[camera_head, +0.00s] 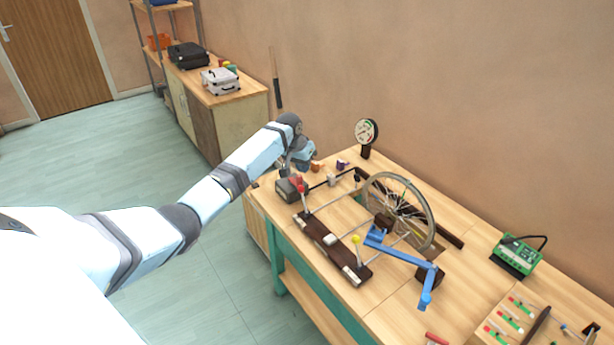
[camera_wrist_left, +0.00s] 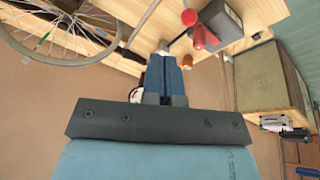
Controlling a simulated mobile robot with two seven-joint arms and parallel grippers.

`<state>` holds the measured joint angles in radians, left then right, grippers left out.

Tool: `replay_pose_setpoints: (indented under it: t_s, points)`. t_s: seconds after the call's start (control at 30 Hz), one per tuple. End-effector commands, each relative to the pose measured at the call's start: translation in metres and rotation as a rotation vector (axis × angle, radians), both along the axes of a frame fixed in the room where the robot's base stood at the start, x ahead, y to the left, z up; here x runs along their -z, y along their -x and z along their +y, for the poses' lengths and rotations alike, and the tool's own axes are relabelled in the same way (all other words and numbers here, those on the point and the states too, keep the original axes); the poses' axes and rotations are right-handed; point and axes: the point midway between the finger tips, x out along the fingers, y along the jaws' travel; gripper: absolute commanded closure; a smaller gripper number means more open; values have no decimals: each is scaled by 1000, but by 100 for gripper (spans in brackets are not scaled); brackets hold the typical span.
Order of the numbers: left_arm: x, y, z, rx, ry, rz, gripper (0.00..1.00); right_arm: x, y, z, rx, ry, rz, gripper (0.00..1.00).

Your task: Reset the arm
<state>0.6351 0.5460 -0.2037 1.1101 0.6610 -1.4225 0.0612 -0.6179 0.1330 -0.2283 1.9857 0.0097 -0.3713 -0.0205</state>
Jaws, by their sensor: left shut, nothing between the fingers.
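My left arm reaches from the left over the near-left corner of the workbench (camera_head: 375,312). Its gripper (camera_head: 303,165) is above the far-left end of the bench, partly hidden by its own wrist in the head view. In the left wrist view the two blue fingers (camera_wrist_left: 167,75) are together with nothing between them. They appear apart from the dark grey box (camera_wrist_left: 222,22) and the red-ended levers (camera_wrist_left: 198,38). The same box (camera_head: 288,190) stands at the bench's left end in the head view. My right gripper is in neither view.
A spoked wheel (camera_head: 432,226), a dark wooden bar (camera_head: 325,240) and a blue crank (camera_head: 405,257) occupy the bench middle. A round gauge (camera_head: 366,132) stands at the back, a green device (camera_head: 515,257) to the right. A cabinet (camera_head: 235,112) with cases stands behind; the left floor is clear.

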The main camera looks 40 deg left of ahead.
Motion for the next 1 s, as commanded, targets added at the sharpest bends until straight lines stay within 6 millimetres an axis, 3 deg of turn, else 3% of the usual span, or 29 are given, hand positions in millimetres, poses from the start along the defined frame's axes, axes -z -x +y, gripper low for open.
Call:
replay_pose_setpoints:
  t_s: [0.2,0.73,0.87,1.0]
  points:
    - [-9,3,1,-1,1,1,100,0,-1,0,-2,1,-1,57]
    - [-7,3,-1,2,0,0,100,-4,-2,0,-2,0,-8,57]
    - [19,13,-18,29,-17,-15,100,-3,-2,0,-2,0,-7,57]
    - [81,46,-65,103,-58,-72,100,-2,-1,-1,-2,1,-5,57]
